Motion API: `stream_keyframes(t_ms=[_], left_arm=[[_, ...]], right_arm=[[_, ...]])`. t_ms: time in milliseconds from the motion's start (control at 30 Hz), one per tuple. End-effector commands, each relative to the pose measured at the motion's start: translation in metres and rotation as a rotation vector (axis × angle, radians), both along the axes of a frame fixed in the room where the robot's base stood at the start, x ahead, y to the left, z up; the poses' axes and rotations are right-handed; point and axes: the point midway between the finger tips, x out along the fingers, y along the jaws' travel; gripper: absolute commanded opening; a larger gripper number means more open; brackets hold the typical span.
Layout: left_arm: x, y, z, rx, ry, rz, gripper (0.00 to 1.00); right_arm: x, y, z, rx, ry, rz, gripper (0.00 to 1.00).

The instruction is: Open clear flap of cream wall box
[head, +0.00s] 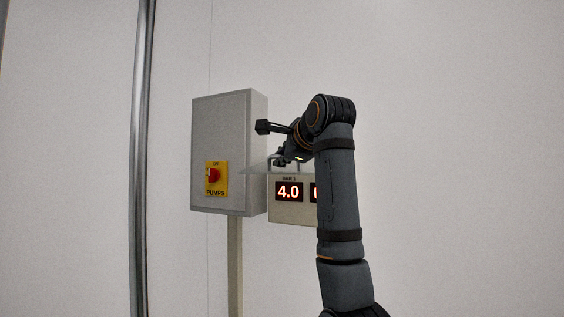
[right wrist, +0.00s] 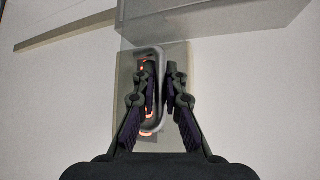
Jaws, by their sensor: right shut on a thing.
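The cream wall box (head: 292,218) shows red lit digits, reading 4.0 on the left display; my arm covers its right part. Its clear flap (head: 256,171) stands out from the box near its top edge, seen almost edge-on, with the displays below it. My right gripper (head: 281,160) is at the flap's grey handle. In the right wrist view the fingers of my right gripper (right wrist: 160,88) are shut on the looped handle (right wrist: 152,128), with red digits glowing behind it. My left gripper is not in view.
A metal pole (head: 141,160) stands further left. The wall to the right is clear.

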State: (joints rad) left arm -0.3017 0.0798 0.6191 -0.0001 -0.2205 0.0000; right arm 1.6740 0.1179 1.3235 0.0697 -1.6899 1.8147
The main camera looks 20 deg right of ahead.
Motion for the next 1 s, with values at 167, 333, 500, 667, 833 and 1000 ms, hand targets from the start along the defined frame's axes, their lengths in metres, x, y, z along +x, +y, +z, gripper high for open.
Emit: stream_keyframes(t_ms=[167, 333, 500, 667, 833, 1000], left_arm=[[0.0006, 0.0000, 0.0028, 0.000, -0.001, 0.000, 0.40], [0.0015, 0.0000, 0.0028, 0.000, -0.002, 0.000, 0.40], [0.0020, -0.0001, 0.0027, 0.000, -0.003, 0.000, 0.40], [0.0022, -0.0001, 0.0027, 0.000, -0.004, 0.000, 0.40], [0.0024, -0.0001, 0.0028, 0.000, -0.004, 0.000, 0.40], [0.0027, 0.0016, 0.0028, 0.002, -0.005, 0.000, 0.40]], right_arm=[[-0.0003, -0.0003, 0.0052, 0.001, -0.004, -0.001, 0.00], [-0.0002, -0.0004, 0.0055, 0.001, -0.004, -0.001, 0.00], [-0.0002, -0.0005, 0.0054, 0.001, -0.004, -0.001, 0.00], [-0.0002, -0.0005, 0.0052, 0.001, -0.003, -0.001, 0.21], [0.0000, -0.0004, 0.0047, 0.001, -0.002, -0.001, 0.21], [-0.0064, -0.0002, 0.0067, 0.001, -0.003, -0.001, 0.21]])
